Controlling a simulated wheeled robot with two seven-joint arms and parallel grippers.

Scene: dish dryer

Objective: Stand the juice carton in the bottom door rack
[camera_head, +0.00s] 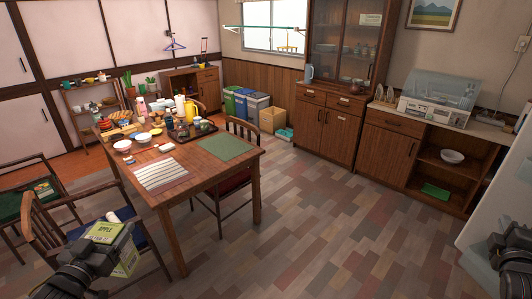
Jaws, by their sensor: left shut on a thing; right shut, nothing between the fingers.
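The juice carton (126,262) is green, white and yellow with printed sides, low at the left of the head view. My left gripper (100,250) is shut on it and holds it tilted, in front of the near left chair and the table's near left corner. Part of the carton is hidden by the gripper. My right gripper (505,250) is shut and empty at the lower right, in front of a large white panel (497,205) that is cut off by the right edge. I cannot make out a bottom door rack.
A wooden table (215,175) with dishes, bottles and placemats stands left of centre, with chairs around it. A cabinet (325,120) and a counter with a dish dryer (435,95) line the back right. The tiled floor (340,220) between is clear.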

